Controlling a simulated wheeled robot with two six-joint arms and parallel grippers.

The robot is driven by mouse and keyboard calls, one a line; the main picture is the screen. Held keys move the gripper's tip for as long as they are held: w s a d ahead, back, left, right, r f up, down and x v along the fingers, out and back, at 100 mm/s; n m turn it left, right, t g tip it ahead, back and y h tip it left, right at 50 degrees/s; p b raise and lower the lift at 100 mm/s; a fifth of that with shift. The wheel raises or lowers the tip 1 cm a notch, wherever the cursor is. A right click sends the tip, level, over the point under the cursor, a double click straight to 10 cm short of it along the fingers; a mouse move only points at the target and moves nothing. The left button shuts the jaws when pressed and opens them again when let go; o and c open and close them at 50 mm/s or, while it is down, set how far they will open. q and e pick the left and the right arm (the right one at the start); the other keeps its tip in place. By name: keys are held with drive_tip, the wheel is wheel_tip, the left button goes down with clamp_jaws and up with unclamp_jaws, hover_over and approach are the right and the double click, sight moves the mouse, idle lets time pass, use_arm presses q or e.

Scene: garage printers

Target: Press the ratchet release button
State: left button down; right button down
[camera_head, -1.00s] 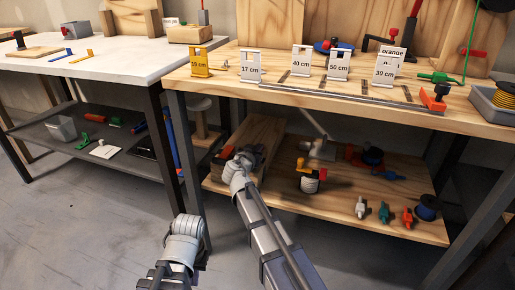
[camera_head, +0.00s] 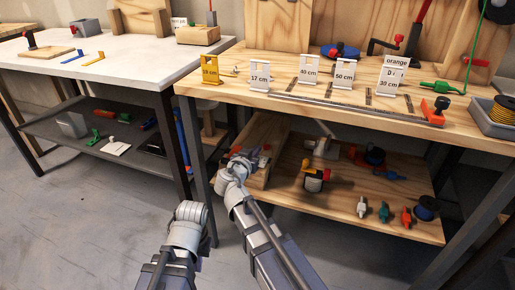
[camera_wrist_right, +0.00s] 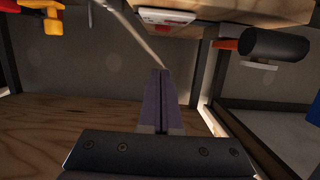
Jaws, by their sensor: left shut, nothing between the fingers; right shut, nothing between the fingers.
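I cannot make out a ratchet release button for certain in either view. A long grey bar (camera_head: 350,108) with an orange-red clamp head (camera_head: 434,112) lies along the front of the wooden bench. My right gripper (camera_wrist_right: 163,75) is shut and empty in the right wrist view, over the lower shelf.
The wooden lower shelf (camera_head: 335,208) holds a wooden box (camera_head: 268,135) and several small coloured parts. Number cards (camera_head: 308,70) stand on the bench top. A dark table leg (camera_head: 200,150) stands close to my arms. In the wrist view, a black cylinder (camera_wrist_right: 275,45) is at upper right.

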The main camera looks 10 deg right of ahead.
drive_tip(key=shift+s, duration=0.35)
drive_tip(key=s+a+f+n+g+y+p, duration=0.2)
drive_tip(key=s+a+n+g+p, duration=0.2)
drive_tip(key=s, duration=0.5)
drive_tip(key=s+a+f+n+g+y+p, duration=0.25)
drive_tip(key=s+a+g, duration=0.2)
drive_tip(key=s, duration=0.45)
drive_tip(key=s+a+f+n+g+y+p, duration=0.1)
drive_tip(key=s+a+n+g+y+p, duration=0.3)
drive_tip(key=s, duration=0.4)
wheel_tip(320, 180, up, 37)
drive_tip(key=h+p, duration=0.1)
drive_tip(key=p, duration=3.6)
drive_tip(key=shift+d+f, duration=0.15)
drive_tip(key=shift+d, duration=0.2)
